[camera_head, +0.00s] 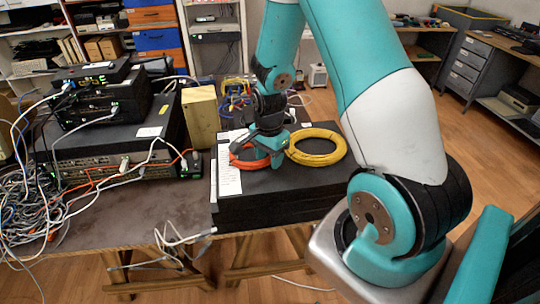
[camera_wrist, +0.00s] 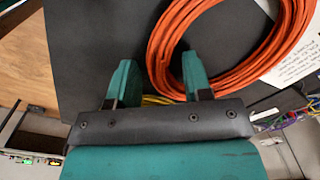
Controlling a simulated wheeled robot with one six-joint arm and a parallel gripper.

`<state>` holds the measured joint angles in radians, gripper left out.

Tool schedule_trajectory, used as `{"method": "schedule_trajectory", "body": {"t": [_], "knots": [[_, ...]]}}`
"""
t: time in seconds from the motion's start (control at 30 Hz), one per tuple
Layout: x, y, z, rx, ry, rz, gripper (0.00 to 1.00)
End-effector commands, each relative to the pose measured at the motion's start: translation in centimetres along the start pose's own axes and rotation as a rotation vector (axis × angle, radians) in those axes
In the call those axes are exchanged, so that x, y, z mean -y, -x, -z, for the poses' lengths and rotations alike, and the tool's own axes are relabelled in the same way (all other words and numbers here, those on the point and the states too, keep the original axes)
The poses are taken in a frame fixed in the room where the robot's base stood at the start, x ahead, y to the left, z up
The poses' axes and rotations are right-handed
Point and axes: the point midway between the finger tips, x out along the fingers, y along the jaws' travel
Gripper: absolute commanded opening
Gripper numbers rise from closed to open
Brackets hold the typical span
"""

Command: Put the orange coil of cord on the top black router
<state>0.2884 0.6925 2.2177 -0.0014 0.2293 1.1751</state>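The orange coil of cord (camera_head: 238,160) lies flat on a black stack (camera_head: 275,200) and is partly hidden by my gripper in the head view. In the wrist view the coil (camera_wrist: 161,52) shows large at the top. My gripper (camera_head: 262,160) points down at the coil's right side. In the wrist view its fingers (camera_wrist: 157,72) are apart, with a section of the coil between them and one finger over the coil's inner side. Whether they touch the cord cannot be told. The top black router (camera_head: 95,73) sits on other devices at the left of the table.
A yellow coil (camera_head: 317,158) lies right of the orange one. A wooden block (camera_head: 201,117) stands between the stack and the routers. Tangled cables (camera_head: 30,205) cover the table's left end. White paper (camera_head: 229,175) lies on the stack's left edge.

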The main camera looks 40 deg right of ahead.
Motion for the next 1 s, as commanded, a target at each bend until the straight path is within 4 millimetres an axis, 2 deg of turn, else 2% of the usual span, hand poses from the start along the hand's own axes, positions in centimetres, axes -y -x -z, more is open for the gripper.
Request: {"method": "schedule_trajectory", "body": {"t": [0.23, 0.37, 0.47, 0.8, 1.0], "knots": [[0.0, 0.1, 0.0, 0.000, 0.000, 0.000, 0.45], [0.1, 1.0, 0.0, -0.002, 0.000, 0.004, 0.45], [0.1, 2.5, 0.0, -0.003, 0.000, 0.006, 0.45], [0.1, 9.8, 0.0, -0.002, 0.000, 0.005, 0.45], [0.1, 12.1, -0.2, 0.001, 0.010, 0.004, 0.45]]}}
